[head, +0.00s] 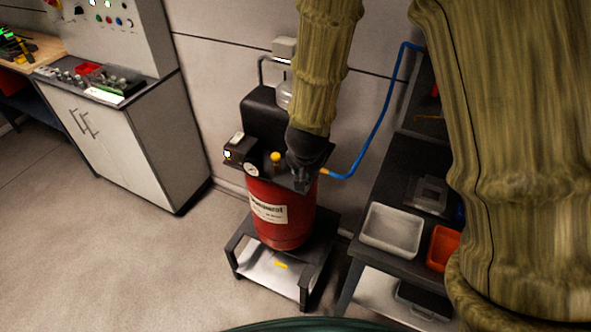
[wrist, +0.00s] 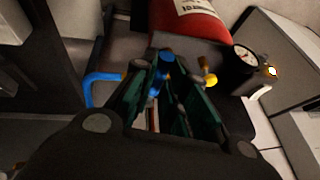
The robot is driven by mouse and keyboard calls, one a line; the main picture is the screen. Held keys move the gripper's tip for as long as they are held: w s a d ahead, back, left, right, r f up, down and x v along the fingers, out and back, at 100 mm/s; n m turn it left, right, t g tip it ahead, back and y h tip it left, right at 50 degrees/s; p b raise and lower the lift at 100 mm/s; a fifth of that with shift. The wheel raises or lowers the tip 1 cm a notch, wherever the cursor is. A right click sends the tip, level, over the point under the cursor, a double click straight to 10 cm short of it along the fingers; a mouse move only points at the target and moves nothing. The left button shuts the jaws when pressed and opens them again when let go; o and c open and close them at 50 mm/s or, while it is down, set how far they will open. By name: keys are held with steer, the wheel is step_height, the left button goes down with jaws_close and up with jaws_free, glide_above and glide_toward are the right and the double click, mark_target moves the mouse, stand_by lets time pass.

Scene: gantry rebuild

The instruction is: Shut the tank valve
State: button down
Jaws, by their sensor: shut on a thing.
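The red tank (head: 300,222) stands upright on a low dark stand, and its side shows at the top of the wrist view (wrist: 185,18). My gripper (head: 302,184) is at the top right of the tank, beside the blue hose's end. In the wrist view my gripper (wrist: 167,82) has its dark green fingers closed around a small blue part, which looks like the valve handle (wrist: 166,63). The fingers hide most of the valve, so I cannot tell its angle. A round gauge (wrist: 245,57) and a yellow knob (wrist: 209,79) sit to the right of the fingers there.
A blue hose (head: 385,125) runs from the tank up along the wall. A dark table with a grey tray (head: 392,230) and an orange bin (head: 444,248) is close on the right. A white cabinet (head: 110,140) stands left; floor between is clear.

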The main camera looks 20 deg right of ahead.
stand_by(0.3)
steer(key=c, duration=1.4)
jaws_free()
steer(key=shift+w, duration=0.1)
steer(key=shift+c, duration=0.2)
steer(key=v, duration=1.2)
steer(key=shift+a, duration=0.1)
